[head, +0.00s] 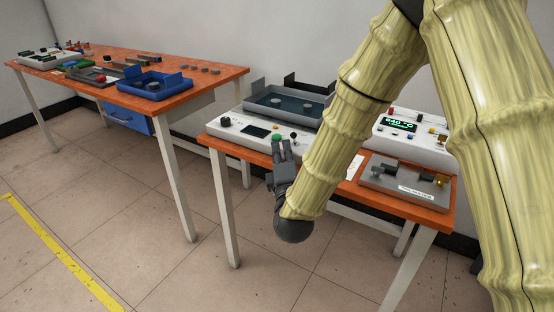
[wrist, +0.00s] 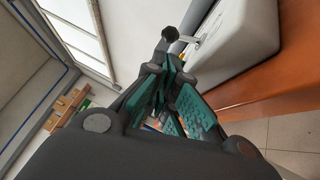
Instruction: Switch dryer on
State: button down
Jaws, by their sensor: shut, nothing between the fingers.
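A white machine (head: 237,134) with a dark grey open tray (head: 287,105) on top stands on the near orange table; no readable label says it is the dryer. Its front has a black knob (head: 225,121), a dark screen and a small dark ball-ended lever (head: 293,134). My gripper (head: 283,149) is shut and empty in front of this panel. In the wrist view, my gripper (wrist: 166,58) has its tips close to a black ball (wrist: 170,34) beside the white casing (wrist: 236,36); I cannot tell whether they touch. A bright green spot shows just above the fingertips in the head view.
To the right are a white unit (head: 398,128) reading 640 °C and a grey fixture (head: 407,181) on the near orange table (head: 355,200). Another orange table (head: 215,86) at the left holds a blue tray (head: 155,87) and several parts. Floor in front is clear.

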jog(key=shift+w+d+r, duration=0.15)
jog(key=shift+w+d, duration=0.25)
jog(key=shift+w, duration=0.1)
jog(key=shift+r, duration=0.2)
jog(key=shift+r+p, duration=0.1)
jog(key=shift+p, duration=0.6)
